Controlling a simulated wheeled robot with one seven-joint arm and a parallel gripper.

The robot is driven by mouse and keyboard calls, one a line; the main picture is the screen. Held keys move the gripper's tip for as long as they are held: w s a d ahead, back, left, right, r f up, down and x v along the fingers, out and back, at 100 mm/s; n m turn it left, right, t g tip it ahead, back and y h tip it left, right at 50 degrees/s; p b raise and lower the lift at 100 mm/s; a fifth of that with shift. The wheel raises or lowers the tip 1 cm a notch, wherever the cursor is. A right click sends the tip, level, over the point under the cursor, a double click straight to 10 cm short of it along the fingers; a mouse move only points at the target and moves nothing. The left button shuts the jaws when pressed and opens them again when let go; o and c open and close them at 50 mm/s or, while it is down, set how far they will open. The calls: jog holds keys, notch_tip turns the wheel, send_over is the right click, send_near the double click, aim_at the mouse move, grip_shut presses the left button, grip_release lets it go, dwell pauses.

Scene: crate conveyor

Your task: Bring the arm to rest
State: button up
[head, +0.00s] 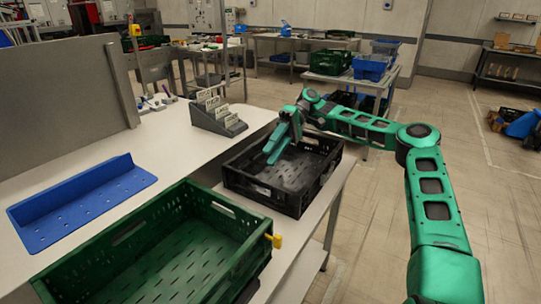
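My green arm reaches in from the right side of the head view. My gripper (276,151) hangs over the black crate (262,194), above its left part. The fingers look long and teal and point down and to the left. The gap between the fingers is too small to judge, and I see nothing held. The black crate stands at the right end of the white table and looks empty.
An empty green crate (120,237) stands in front of the black one. A blue perforated bracket (80,203) lies on the white table (172,150) at left. A grey card holder (217,120) stands behind the black crate. Open floor lies to the right.

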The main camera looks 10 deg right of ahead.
jog(key=shift+a, duration=0.15)
dwell(0.3)
jog(key=s+a+f+m+t+h, duration=0.1)
jog(key=s+a+f+m+h, duration=0.15)
jog(key=s, duration=0.35)
jog(key=s+a+f+m+h, duration=0.1)
jog(key=s+a+h, duration=0.1)
jog(key=s+h, duration=0.25)
jog(key=s+d+r+m+t+h, duration=0.1)
jog(key=s+d+m+t, duration=0.3)
jog(key=s+d, duration=0.9)
jog(key=s+d+r+m+t+h, duration=0.1)
jog(key=s+d+m+t, duration=0.3)
jog(key=s+d, duration=0.9)
jog(key=s+m, duration=0.3)
jog(key=s, duration=0.1)
jog(key=shift+s+d+r+h, duration=0.15)
jog(key=shift+d+h, duration=0.15)
jog(key=shift+h, duration=0.1)
jog(key=shift+m, duration=0.25)
